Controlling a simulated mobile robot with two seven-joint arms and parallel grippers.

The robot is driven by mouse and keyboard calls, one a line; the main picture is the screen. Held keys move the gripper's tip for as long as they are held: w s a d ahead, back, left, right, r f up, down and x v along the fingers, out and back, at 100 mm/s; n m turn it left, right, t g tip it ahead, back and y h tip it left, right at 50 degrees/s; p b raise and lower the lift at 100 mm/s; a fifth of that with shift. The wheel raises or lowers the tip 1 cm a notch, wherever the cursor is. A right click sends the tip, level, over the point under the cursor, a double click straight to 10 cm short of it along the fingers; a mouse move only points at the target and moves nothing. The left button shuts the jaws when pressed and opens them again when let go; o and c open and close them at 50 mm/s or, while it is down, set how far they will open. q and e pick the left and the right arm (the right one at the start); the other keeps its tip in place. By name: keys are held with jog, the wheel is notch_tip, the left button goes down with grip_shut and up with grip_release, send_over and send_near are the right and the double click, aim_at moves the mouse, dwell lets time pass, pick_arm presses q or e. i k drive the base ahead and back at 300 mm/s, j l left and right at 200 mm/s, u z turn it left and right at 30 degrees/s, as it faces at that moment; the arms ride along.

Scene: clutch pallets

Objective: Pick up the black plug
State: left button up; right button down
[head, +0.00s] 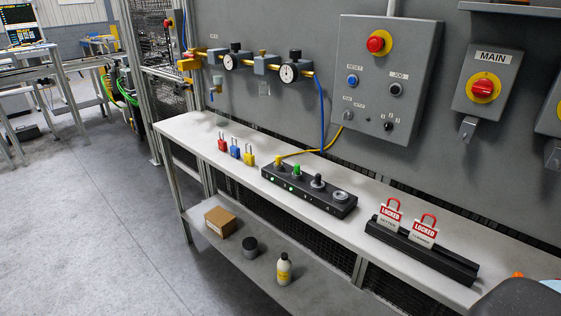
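The black plug (318,182) stands upright in a long black socket block (306,198) on the white bench shelf. It is right of a green plug (296,171) and a yellow plug (277,163) in the same block. A grey ring-shaped socket (341,196) at the block's right end has no plug in it. A yellow cable runs up from behind the block to the wall box. Neither of my grippers is in view.
Red, blue and yellow padlocks (235,150) stand on the bench (195,128) left of the block. Two red "LOCKED" tags (424,232) stand in a black rack (440,259) to the right. A dark rounded shape (515,300) fills the lower right corner. A lower shelf holds a box and bottle.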

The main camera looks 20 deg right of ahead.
aim_at(318, 176)
jog(key=i+l, duration=0.15)
jog(key=i, duration=0.25)
jog(key=i+z, duration=0.25)
jog(key=z, duration=1.45)
jog(key=i, duration=0.05)
